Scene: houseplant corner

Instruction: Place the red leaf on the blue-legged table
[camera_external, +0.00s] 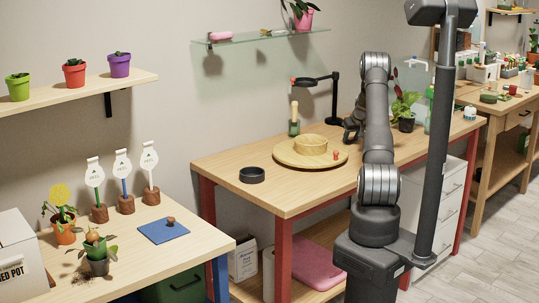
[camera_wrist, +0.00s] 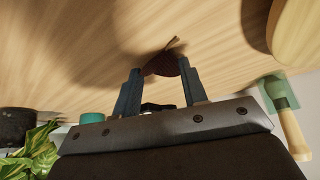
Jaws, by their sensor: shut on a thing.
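The dark red leaf (camera_wrist: 162,64) is between the fingertips of my gripper (camera_wrist: 159,68) in the wrist view, its stem tip pointing away from the gripper. It is held close above or at a wooden tabletop; I cannot tell if it touches. In the external view my gripper (camera_external: 351,130) is over the back of the red-legged table (camera_external: 225,160), partly hidden by my arm, and the leaf cannot be made out there. The blue-legged table (camera_external: 185,255) stands at the front left, with a blue mat (camera_external: 163,232) bearing a small brown thing.
The blue-legged table holds several labelled markers, plants and a white box (camera_external: 20,255). Its front right is clear.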

